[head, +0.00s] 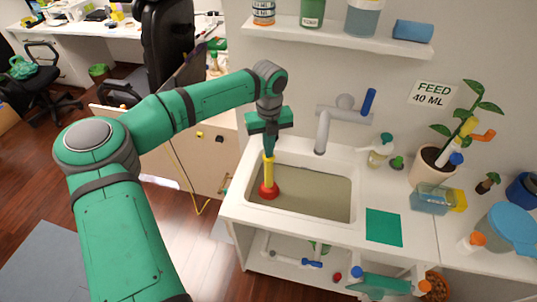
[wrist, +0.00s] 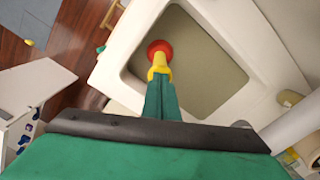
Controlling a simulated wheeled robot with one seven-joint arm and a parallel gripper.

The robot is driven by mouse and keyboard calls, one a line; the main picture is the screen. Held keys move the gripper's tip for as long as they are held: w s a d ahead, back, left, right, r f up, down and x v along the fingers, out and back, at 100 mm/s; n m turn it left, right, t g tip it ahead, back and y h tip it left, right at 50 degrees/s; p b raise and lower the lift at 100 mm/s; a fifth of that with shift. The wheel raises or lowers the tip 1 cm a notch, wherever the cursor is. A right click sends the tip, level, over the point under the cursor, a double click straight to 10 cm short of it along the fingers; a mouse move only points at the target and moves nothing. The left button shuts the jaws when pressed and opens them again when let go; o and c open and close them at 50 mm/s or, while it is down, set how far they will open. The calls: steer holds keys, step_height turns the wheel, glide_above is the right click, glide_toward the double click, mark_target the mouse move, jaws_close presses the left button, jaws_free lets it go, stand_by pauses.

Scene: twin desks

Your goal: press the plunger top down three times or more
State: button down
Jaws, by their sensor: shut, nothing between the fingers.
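The plunger (head: 268,176) stands in the left part of the sink, with a yellow handle and a red cup (head: 268,190). It looks roughly upright. The sink (head: 325,208) holds murky, greenish-brown water. My gripper (head: 269,150) is shut, pointing down, with its fingertips at the top of the yellow handle. In the wrist view my shut green fingers (wrist: 161,85) end at the yellow handle (wrist: 158,68), and the red cup (wrist: 159,48) shows beyond it. The fingers appear to meet the handle's top from above; I cannot tell whether they press on it. The cup's lower edge is hidden.
A faucet with a blue lever (head: 325,128) rises behind the sink. A soap bottle (head: 380,152), a potted plant (head: 430,165) and a sponge box (head: 432,198) stand to the right. A green cloth (head: 384,227) lies at the counter's front. A shelf (head: 335,38) hangs above.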

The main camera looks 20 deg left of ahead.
steer(key=shift+r, duration=1.4)
steer(key=shift+f, duration=1.05)
stand_by(2.0)
steer(key=shift+r, duration=1.05)
